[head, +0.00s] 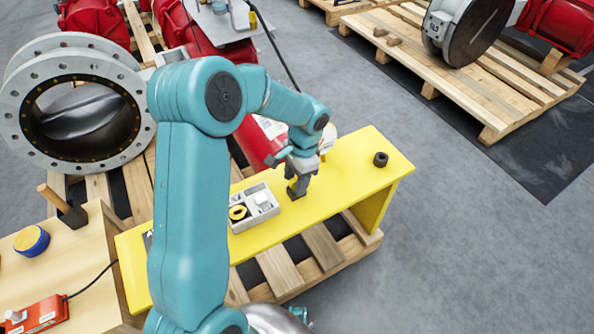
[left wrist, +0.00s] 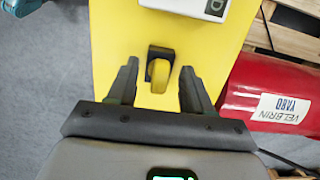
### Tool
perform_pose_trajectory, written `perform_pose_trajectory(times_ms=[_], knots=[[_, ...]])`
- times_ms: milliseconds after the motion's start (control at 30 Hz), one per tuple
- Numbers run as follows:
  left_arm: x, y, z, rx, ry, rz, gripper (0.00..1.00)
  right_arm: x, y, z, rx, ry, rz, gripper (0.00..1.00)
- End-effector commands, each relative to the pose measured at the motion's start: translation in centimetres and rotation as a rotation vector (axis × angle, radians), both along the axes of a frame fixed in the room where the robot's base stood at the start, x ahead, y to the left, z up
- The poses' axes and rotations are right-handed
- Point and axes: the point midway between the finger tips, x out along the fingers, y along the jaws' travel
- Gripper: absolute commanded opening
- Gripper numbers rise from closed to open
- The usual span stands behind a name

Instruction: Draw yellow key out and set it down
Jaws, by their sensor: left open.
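The yellow key (left wrist: 158,73) shows in the left wrist view as a rounded yellow piece against a dark block (left wrist: 154,50) on the yellow bench (left wrist: 112,25). How deep it sits in the block is not clear. My left gripper (left wrist: 158,68) is open, with one finger on each side of the key and a visible gap to both. In the head view my left gripper (head: 297,185) points down over the bench (head: 345,165); there it hides the key. My right gripper is not in view.
A grey tray (head: 262,212) with a yellow ring (head: 238,212) and white parts stands left of the gripper. A black cylinder (head: 381,159) stands near the bench's right end. A red valve body (left wrist: 262,98) lies beside the bench. Bare bench lies between gripper and cylinder.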

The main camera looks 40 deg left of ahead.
Motion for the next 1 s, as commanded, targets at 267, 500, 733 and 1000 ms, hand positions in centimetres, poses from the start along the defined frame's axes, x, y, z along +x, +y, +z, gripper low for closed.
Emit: perform_pose_trajectory(times_ms=[267, 500, 733, 1000], knots=[[0.9, -0.2, 5.3, 0.002, -0.008, 0.0, 0.5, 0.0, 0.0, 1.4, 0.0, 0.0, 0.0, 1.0], [1.8, -0.5, 11.6, 0.0, -0.006, 0.0, 0.5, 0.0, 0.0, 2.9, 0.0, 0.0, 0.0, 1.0], [2.3, -0.7, 15.2, 0.0, -0.003, 0.0, 0.5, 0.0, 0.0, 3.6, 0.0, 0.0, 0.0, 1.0], [2.4, -0.7, 16.1, 0.0, -0.001, -0.001, 0.5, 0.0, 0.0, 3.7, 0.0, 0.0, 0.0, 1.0]])
